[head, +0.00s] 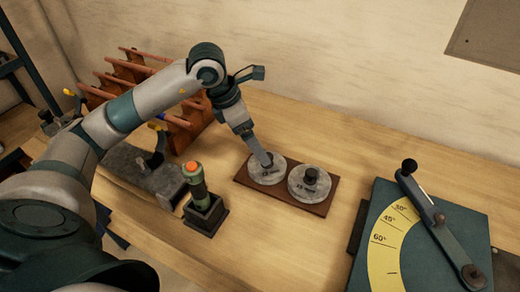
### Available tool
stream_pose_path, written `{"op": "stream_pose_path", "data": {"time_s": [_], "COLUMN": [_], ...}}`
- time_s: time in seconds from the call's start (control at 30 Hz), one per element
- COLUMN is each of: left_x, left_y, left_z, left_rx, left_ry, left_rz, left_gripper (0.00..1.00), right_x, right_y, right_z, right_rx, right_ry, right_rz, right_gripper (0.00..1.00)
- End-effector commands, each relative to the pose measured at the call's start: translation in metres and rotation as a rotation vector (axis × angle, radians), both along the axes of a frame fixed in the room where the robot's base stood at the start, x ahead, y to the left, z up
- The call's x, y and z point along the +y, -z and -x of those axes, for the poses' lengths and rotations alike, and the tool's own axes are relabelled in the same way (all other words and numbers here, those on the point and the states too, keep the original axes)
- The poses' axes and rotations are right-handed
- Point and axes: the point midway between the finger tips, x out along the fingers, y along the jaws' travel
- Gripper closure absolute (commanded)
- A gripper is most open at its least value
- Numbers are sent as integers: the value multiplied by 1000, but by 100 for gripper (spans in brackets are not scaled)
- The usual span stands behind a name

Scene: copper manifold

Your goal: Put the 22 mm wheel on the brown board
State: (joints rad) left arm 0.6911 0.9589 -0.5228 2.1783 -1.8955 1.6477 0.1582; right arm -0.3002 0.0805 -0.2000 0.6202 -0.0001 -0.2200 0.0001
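The brown board (272,191) lies on the bench with two grey round wheels on it, side by side. The left wheel (275,178) lies flat at the board's left end; its marking is partly covered and I cannot read the number. The right wheel (310,190) lies flat at the right end with a dark knob on top; its marking is too small to read surely. My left gripper (267,162) points down at the middle of the left wheel, at its knob. The fingers are too small and overlapped to show whether they grip it. My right gripper is not in view.
A dark holder with a green, orange-topped tool (194,180) stands left of the board. A grey block (135,165) and a reddish-brown rack (185,130) are further left. A teal bending plate with a yellow angle scale (395,240) and lever is at right. Bench behind the board is clear.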

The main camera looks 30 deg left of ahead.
Motion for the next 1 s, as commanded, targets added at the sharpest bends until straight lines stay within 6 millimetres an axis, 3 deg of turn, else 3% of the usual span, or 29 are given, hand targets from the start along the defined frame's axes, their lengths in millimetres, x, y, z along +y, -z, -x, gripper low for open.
{"op": "stream_pose_path", "data": {"time_s": [0.23, 1.0], "left_x": [4, 4], "left_y": [-15, -15], "left_z": [5, 5], "left_rx": [-2, 0], "left_ry": [1, 0], "left_rz": [0, 0], "left_gripper": [0, 0], "right_x": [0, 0], "right_y": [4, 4], "right_z": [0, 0], "right_rx": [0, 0], "right_ry": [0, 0], "right_rz": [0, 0], "right_gripper": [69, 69]}}
